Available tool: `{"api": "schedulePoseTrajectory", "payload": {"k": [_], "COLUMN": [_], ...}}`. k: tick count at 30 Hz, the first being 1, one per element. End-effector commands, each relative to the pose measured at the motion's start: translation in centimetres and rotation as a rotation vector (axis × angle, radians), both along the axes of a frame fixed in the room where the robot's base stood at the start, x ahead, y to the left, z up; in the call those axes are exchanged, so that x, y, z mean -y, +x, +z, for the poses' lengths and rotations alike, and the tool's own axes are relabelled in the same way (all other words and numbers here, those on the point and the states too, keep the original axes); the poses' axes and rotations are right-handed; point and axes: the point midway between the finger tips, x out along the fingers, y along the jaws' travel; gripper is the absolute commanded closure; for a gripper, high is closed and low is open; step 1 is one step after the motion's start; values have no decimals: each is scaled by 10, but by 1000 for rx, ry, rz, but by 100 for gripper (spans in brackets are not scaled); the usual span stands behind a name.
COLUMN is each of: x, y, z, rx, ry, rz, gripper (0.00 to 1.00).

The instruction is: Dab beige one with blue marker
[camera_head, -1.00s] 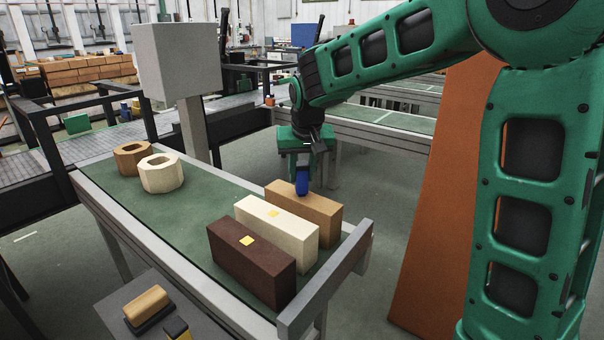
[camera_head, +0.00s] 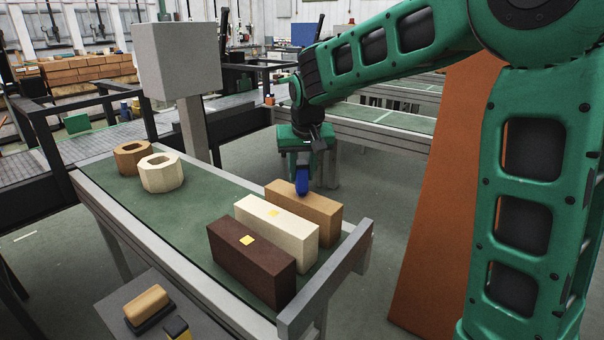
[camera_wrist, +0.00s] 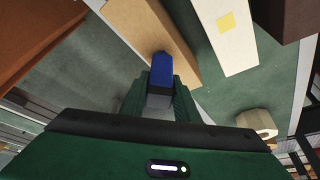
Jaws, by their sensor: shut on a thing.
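Three long bricks stand side by side across the near end of the green-topped conveyor (camera_head: 195,215): dark brown (camera_head: 250,265), cream (camera_head: 280,232) and tan-beige (camera_head: 318,212). The brown and cream bricks each have a yellow square on top. My gripper (camera_head: 301,168) is shut on a blue marker (camera_head: 302,186), which points down over the tan-beige brick's top. In the wrist view the blue marker (camera_wrist: 162,70) overlaps the tan-beige brick (camera_wrist: 140,35); I cannot tell whether its tip touches. I see no mark on that brick's visible top.
Two hollow bricks, brown (camera_head: 132,157) and cream (camera_head: 161,173), stand farther up the conveyor. A grey end bar (camera_head: 330,280) closes its near end. A small side table (camera_head: 125,290) holds a tan-handled block (camera_head: 147,305). A grey box on a post (camera_head: 178,62) stands behind.

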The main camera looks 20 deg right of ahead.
Motion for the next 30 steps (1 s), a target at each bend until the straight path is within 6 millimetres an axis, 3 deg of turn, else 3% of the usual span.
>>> {"api": "schedulePoseTrajectory", "payload": {"k": [30], "x": [0], "y": [1], "z": [67], "rx": [5], "ry": [1], "rz": [0], "gripper": [86]}}
